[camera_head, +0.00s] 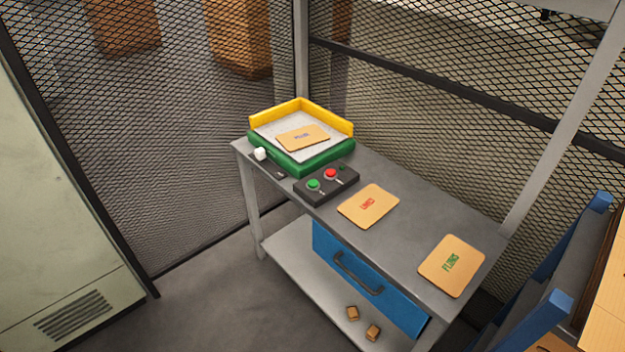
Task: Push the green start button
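The green start button (314,184) sits on the left part of a small dark control box (325,190) on the grey table. A red button (331,174) is to its right on the same box. Behind the box stands a tray with a green front (310,163) and a yellow rim (343,126) at the back. A tan card (302,139) with small dark lettering lies in the tray. Neither of my grippers is in view.
Two tan cards, one with red lettering (369,207) and one with green (451,266), lie on the grey table (408,232). A blue drawer (366,280) hangs below. Mesh fencing (400,110) stands behind. A pale cabinet (50,220) is at left, a blue frame (545,310) at right.

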